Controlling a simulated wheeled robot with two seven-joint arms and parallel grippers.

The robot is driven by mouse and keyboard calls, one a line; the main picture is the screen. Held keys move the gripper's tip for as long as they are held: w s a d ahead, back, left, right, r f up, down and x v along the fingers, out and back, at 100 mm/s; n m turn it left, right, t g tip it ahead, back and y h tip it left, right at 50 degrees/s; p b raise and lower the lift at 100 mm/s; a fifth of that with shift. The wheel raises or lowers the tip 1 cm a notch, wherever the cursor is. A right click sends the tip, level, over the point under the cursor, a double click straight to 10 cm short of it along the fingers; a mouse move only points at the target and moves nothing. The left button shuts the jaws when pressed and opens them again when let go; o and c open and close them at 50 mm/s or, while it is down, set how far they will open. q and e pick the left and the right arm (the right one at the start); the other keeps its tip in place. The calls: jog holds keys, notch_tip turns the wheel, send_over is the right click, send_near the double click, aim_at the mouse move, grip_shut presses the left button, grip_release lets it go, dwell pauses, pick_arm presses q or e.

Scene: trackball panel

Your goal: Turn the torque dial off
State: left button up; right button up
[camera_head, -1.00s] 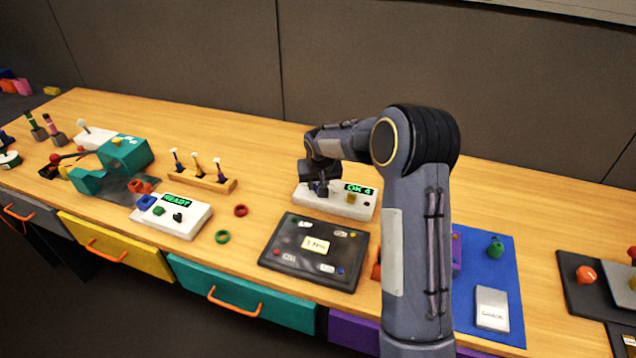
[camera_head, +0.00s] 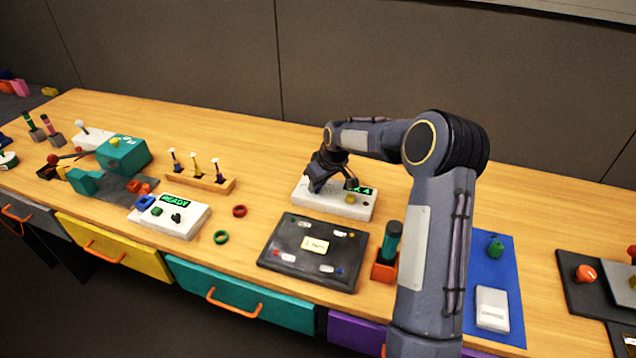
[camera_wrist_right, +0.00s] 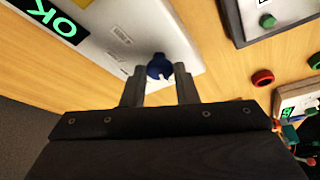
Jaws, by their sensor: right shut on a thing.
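The white panel (camera_head: 335,206) has a green-lit display (camera_head: 362,190), partly hidden by my arm in the head view. In the right wrist view the same panel (camera_wrist_right: 112,32) shows a display reading OK (camera_wrist_right: 47,17). A dark blue dial (camera_wrist_right: 158,66) sits near the panel's edge; I take it for the torque dial. My right gripper (camera_wrist_right: 160,78) is shut on this dial, with one finger on each side. In the head view my right gripper (camera_head: 316,188) is over the left part of the panel, and it hides the dial. My left gripper is not in view.
A white READY box (camera_head: 185,222) and loose rings (camera_head: 240,211) lie to the left.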

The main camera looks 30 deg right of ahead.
jog(key=shift+d+n, duration=0.1)
jog(key=shift+n, duration=0.5)
jog(key=o, duration=1)
jog(key=shift+r, duration=0.1)
jog(key=v, duration=0.7)
jog(key=shift+s+d+r+b, duration=0.1)
jog(key=shift+d+r+b, duration=0.05)
jog(key=shift+r+b, duration=0.15)
